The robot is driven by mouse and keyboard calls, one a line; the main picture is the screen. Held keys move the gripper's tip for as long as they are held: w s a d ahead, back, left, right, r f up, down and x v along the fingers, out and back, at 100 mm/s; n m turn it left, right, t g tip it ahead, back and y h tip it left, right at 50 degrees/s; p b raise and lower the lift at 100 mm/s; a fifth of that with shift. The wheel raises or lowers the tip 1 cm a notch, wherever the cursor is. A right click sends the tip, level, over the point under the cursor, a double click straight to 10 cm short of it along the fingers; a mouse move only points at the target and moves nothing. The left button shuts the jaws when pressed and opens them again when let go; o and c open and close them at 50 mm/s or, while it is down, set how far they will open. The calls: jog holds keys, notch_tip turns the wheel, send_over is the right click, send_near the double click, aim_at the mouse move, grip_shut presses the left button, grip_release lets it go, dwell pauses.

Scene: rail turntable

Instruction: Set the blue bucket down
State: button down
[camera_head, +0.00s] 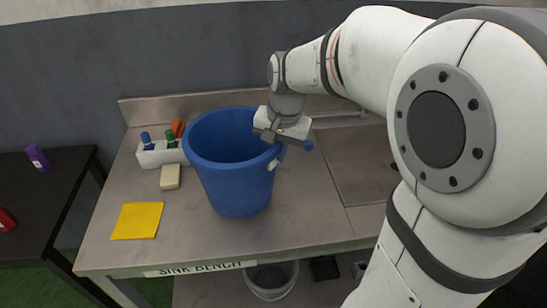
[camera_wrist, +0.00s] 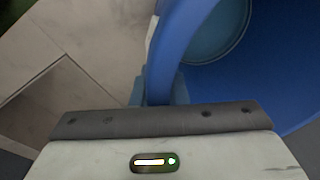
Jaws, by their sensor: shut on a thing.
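The blue bucket (camera_head: 236,182) is upright over the left part of the sink bench (camera_head: 100,245) in the head view. I cannot tell whether its base touches the bench top. My gripper (camera_head: 274,152) is at the bucket's right side, shut on its rim. In the wrist view the bucket's blue wall (camera_wrist: 161,50) runs down between the fingers of my gripper (camera_wrist: 158,92), and part of the bucket's inside shows at the right. The bucket looks empty where its inside shows.
A white caddy (camera_head: 160,154) with bottles stands behind left of the bucket. A beige block (camera_head: 171,177) and a yellow cloth (camera_head: 137,220) lie to its left. A sink cover or basin area (camera_head: 355,165) is at the right. A grey bucket (camera_head: 271,280) sits below the bench.

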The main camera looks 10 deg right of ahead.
jog(key=shift+f, duration=1.35)
jog(key=c, duration=1.4)
grip_release()
jog(key=shift+c, duration=0.2)
notch_tip(320, 180, up, 12)
jog(key=s+d, duration=0.1)
jog(key=s, duration=0.1)
jog(key=s+d+f+n, duration=0.1)
jog(key=s+f+n, duration=0.1)
jog(key=s+f, duration=0.3)
jog(key=s+d+f+n+t, duration=0.1)
jog(key=s+d+f+n, duration=0.1)
jog(key=s+f, duration=0.3)
jog(key=s+n, duration=0.1)
jog(key=s, duration=0.2)
jog(key=shift+s+d+f+h, duration=0.2)
jog(key=shift+s+d+h, duration=0.1)
jog(key=shift+s+h, duration=0.1)
